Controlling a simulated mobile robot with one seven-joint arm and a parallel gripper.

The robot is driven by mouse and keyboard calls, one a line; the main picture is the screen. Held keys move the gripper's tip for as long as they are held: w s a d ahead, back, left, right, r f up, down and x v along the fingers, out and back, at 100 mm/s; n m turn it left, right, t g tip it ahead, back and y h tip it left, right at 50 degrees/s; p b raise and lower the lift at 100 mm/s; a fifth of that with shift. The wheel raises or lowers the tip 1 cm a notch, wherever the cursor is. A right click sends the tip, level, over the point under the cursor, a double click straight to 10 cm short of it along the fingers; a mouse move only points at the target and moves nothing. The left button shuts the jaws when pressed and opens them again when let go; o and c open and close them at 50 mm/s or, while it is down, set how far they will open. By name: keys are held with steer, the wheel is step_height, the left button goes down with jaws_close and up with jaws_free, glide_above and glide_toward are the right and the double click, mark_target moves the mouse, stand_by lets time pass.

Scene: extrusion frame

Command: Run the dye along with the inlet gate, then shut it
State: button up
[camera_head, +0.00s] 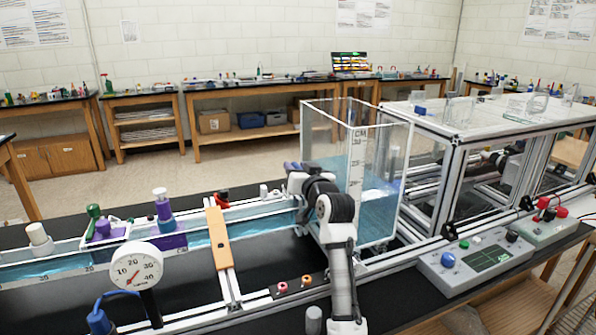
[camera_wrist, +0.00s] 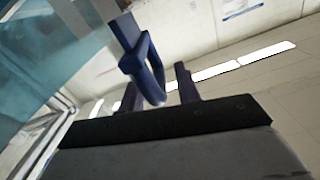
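My gripper (camera_wrist: 160,95) is in the wrist view with its two dark fingers apart. A blue loop-shaped handle (camera_wrist: 156,68), perhaps the inlet gate's, shows at and between the fingers, with a gap to the right finger; contact is unclear. In the head view my gripper (camera_head: 293,168) is at the tank end of the water channel (camera_head: 262,217), where my arm hides most of the gate area. A purple dye vessel with a pale top (camera_head: 162,205) stands upright on the channel. Purple shows below it (camera_head: 174,242).
A clear tank (camera_head: 385,150) of blue water stands right beside my arm. A round dial gauge (camera_head: 136,267), an orange crosspiece (camera_head: 218,238) and a white plug (camera_head: 40,238) are along the channel. A control box (camera_head: 478,262) is at the right.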

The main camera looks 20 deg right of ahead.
steer(key=shift+s+f, duration=0.15)
steer(key=shift+s, duration=0.35)
steer(key=s+b, duration=0.4)
steer(key=s, duration=0.9)
steer(key=shift+d+b, duration=0.25)
steer(key=shift+b, duration=0.15)
steer(key=shift+w, duration=0.1)
stand_by(5.7)
